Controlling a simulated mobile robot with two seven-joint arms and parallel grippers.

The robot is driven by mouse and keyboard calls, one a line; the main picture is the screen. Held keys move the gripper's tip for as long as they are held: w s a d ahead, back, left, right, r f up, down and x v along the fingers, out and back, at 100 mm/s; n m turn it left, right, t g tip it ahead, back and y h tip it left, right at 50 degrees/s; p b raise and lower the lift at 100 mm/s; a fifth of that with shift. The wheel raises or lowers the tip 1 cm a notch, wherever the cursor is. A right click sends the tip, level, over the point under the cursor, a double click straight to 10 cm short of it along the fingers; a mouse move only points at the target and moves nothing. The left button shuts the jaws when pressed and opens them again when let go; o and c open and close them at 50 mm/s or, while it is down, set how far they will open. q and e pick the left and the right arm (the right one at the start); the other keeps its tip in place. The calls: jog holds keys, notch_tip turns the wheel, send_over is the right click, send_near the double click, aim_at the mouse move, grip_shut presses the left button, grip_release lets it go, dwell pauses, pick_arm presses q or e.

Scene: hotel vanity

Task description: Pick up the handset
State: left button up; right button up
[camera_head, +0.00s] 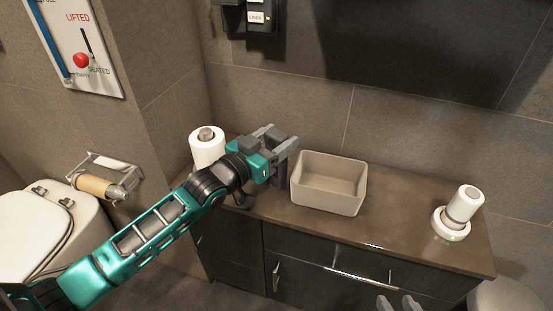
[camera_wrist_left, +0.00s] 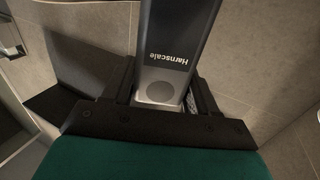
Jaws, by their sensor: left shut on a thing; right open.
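The handset (camera_wrist_left: 178,50), a dark grey bar marked "Harnscale" with a round grey patch near its end, is between the fingers of my left gripper (camera_wrist_left: 170,98) in the left wrist view. My left gripper (camera_head: 281,140) is shut on it. In the head view the gripper is above the back of the counter, just left of the beige bin, and mostly hides the handset. My right gripper (camera_head: 397,303) is open at the bottom edge, in front of the drawers; only its fingertips show.
The beige open bin (camera_head: 329,203) stands on the brown counter (camera_head: 395,222). A white paper roll (camera_head: 207,150) is at the counter's left end. A white cylinder (camera_head: 464,203) on a round base stands at right. A wall box marked "LINEN" (camera_head: 257,17) hangs above.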

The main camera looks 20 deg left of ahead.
pick_arm(q)
jog(key=shift+r, duration=0.1)
grip_shut()
